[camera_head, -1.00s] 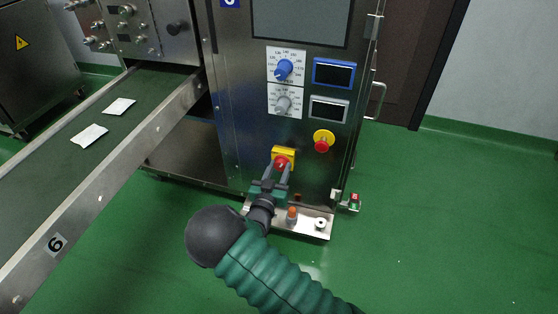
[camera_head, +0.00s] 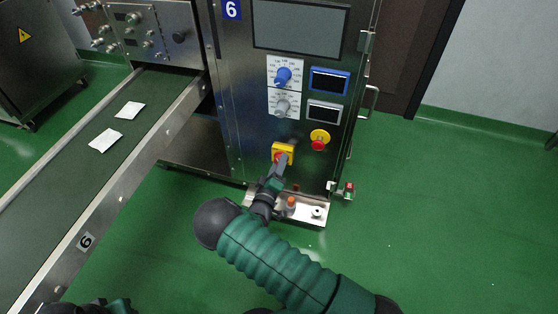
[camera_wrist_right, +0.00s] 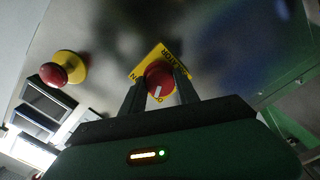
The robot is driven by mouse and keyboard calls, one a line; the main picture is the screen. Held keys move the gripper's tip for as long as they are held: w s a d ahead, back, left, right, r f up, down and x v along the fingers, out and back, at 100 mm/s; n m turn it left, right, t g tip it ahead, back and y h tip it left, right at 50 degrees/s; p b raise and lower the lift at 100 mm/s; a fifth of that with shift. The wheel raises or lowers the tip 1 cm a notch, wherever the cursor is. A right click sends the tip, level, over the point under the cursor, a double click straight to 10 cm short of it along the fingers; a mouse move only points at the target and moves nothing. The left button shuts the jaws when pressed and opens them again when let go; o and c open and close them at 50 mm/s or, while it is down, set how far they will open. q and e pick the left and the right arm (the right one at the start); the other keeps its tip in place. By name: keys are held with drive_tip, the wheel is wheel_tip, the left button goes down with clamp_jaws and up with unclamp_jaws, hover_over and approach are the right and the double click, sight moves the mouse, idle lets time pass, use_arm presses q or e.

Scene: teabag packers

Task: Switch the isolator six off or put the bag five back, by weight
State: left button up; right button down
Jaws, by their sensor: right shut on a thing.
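The isolator (camera_head: 290,147) is a red rotary knob on a yellow plate, low on the front of the steel machine marked 6 (camera_head: 232,9). My right gripper (camera_head: 279,162) is shut on this knob. In the right wrist view the red knob (camera_wrist_right: 158,70) sits between the two fingers, with a white pointer mark tilted off the plate's edges. The plate's lettering is partly hidden by the fingers. Two white bags (camera_head: 105,140) (camera_head: 130,110) lie apart on the green conveyor belt (camera_head: 70,185). My left gripper (camera_head: 118,305) shows only partly at the bottom left edge; its jaws cannot be made out.
A red emergency button on yellow (camera_head: 319,140) sits right of the isolator. Above are a blue dial (camera_head: 283,75), a grey dial (camera_head: 282,107) and two small displays (camera_head: 328,80) (camera_head: 323,112). A steel ledge (camera_head: 305,213) juts out below. Green floor is clear at right.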

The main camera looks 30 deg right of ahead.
drive_tip(key=shift+w+a+f+n+p, duration=0.1)
drive_tip(key=shift+n+p, duration=0.15)
drive_tip(key=shift+n, duration=0.5)
drive_tip(key=shift+w+a+n+p, duration=0.1)
drive_tip(key=shift+n+p, duration=0.1)
drive_tip(key=shift+n, duration=0.55)
drive_tip(key=c, duration=0.9)
unclamp_jaws()
drive_tip(key=shift+s+d, duration=0.1)
drive_tip(key=shift+s, duration=0.05)
